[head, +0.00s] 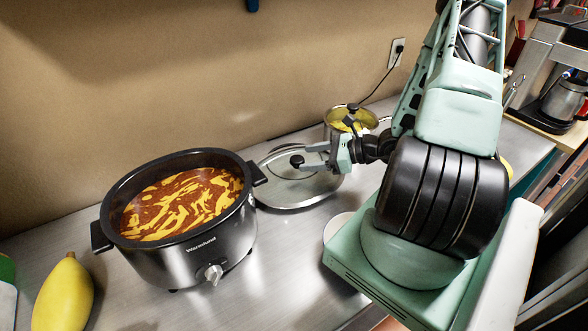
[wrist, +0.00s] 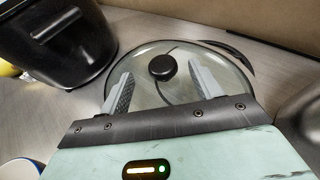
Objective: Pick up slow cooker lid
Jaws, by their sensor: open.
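The slow cooker lid (head: 287,191) is a round glass disc with a steel rim and a black knob (head: 297,161). It lies on the steel counter just right of the slow cooker (head: 204,247), which is black and full of red and yellow food. My gripper (head: 306,158) is open, with its fingers reaching toward the knob. In the wrist view, the lid (wrist: 146,58) lies beyond and below the two spread fingers (wrist: 159,86). The knob (wrist: 162,68) shows between their tips, slightly ahead. Whether the fingers touch the lid cannot be told.
A yellow pear-shaped fruit (head: 64,295) stands left of the cooker. A steel pot with yellow contents (head: 341,116) stands behind my gripper, near the wall. A coffee machine (head: 557,65) is at the far right. The counter in front of the lid (head: 290,265) is clear.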

